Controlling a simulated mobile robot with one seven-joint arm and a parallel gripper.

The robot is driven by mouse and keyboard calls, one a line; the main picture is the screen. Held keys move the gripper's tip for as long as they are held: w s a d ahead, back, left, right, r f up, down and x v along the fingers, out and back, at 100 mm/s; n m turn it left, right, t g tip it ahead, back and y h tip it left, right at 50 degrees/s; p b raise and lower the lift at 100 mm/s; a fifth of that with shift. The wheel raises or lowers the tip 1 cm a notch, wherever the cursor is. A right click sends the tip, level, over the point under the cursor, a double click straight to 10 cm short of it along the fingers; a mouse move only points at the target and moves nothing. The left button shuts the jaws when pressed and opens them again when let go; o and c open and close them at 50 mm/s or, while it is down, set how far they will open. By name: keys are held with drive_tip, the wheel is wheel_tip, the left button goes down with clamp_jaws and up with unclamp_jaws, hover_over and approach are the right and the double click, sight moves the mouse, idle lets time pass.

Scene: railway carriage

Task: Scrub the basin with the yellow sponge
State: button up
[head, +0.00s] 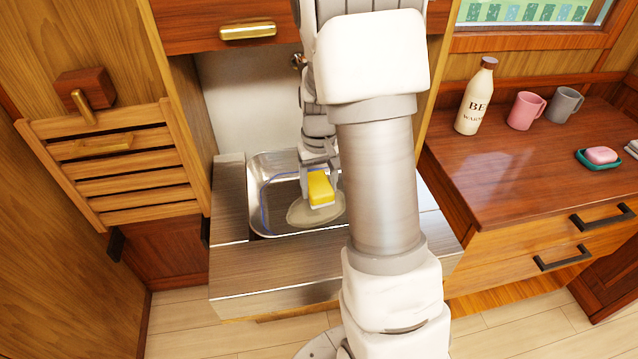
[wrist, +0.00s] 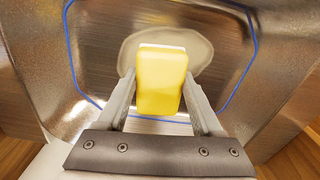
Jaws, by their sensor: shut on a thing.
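The yellow sponge (head: 320,188) is held by my gripper (head: 318,172) over the metal basin (head: 262,171). In the wrist view the sponge (wrist: 161,85) sits between the two fingers of my gripper (wrist: 160,100), which is shut on it. The basin (wrist: 100,80) shows there with a blue line around its floor. A pale, dull patch (head: 298,212) lies on the basin floor, partly behind the sponge; it also shows in the wrist view (wrist: 195,47). I cannot tell whether the sponge touches the floor. My arm hides the basin's right side in the head view.
A wooden counter (head: 480,178) on the right holds a bottle (head: 474,98), a pink mug (head: 525,110), a grey mug (head: 565,104) and pink soap (head: 601,155) on a teal dish. A slatted wooden rack (head: 115,165) is at the left. A brass-handled drawer (head: 200,28) is above the basin.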

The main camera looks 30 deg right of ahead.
sight(303, 211)
drive_tip(key=shift+f+b, duration=1.4)
drive_tip(key=shift+f, duration=0.7)
drive_tip(key=shift+r, duration=0.1)
